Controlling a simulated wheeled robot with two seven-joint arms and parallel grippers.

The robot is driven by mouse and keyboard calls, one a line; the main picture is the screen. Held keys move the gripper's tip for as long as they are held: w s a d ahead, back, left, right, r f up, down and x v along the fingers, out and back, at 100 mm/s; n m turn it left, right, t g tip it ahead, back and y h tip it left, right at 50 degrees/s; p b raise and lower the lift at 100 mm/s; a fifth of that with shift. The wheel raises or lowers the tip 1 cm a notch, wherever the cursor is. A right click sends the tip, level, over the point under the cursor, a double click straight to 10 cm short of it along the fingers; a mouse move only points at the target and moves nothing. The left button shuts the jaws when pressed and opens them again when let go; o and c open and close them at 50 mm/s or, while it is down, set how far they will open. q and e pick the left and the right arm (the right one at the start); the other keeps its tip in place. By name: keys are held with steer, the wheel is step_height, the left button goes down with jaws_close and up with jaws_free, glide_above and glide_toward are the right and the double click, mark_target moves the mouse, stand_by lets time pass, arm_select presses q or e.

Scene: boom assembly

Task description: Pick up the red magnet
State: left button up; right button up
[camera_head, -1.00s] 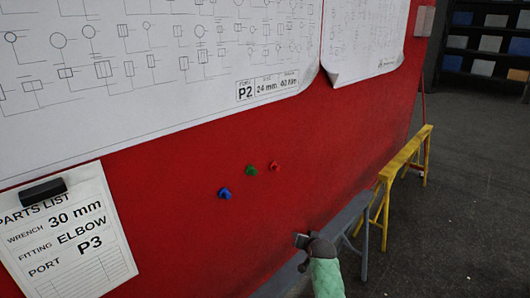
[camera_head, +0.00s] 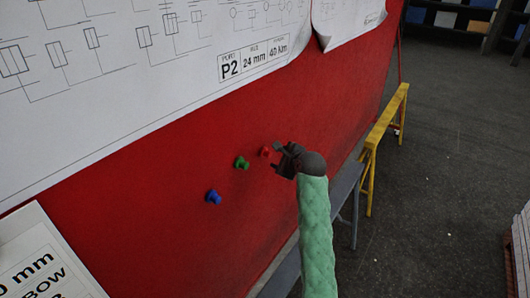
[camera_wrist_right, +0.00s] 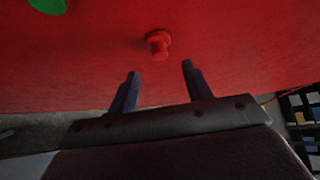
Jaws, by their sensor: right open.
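The red magnet (camera_head: 265,152) is stuck on the red board, to the right of the green magnet (camera_head: 242,162) and the blue magnet (camera_head: 213,197). My right gripper (camera_head: 276,157) is open, just right of the red magnet in the head view. In the right wrist view the red magnet (camera_wrist_right: 158,43) stands out from the board, ahead of and between the two spread fingers (camera_wrist_right: 160,84), and apart from them. Part of the green magnet (camera_wrist_right: 48,5) shows at the top left there. My left gripper is not in view.
The red board (camera_head: 140,220) carries large paper drawings (camera_head: 130,90) and a parts list sheet (camera_head: 40,265) at lower left. A grey bench (camera_head: 340,195) and a yellow trestle (camera_head: 385,140) stand right of the board. Open floor (camera_head: 440,170) lies further right.

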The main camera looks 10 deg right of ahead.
mark_target(269, 155)
steer(key=w, duration=0.1)
steer(key=w+a+f+p, duration=0.1)
steer(key=shift+w+f+m, duration=0.1)
steer(key=shift+w+m, duration=0.25)
steer(key=shift+m, duration=0.05)
steer(key=shift+w+p, duration=0.25)
steer(key=shift+p, duration=0.3)
steer(key=p+x, duration=0.2)
steer(key=x, duration=0.2)
steer(key=shift+s+a+p, duration=0.1)
steer(key=shift+p, duration=0.3)
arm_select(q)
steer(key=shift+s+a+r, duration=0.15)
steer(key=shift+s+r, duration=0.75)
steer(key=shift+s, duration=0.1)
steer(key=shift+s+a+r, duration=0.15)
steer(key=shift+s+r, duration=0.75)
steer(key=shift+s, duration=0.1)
arm_select(e)
steer(key=shift+w+a+f, duration=0.1)
steer(key=shift+w+f, duration=0.25)
steer(key=shift+w, duration=0.1)
steer(key=shift+c, duration=0.3)
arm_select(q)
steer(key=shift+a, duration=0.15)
arm_select(e)
steer(key=c, duration=0.7)
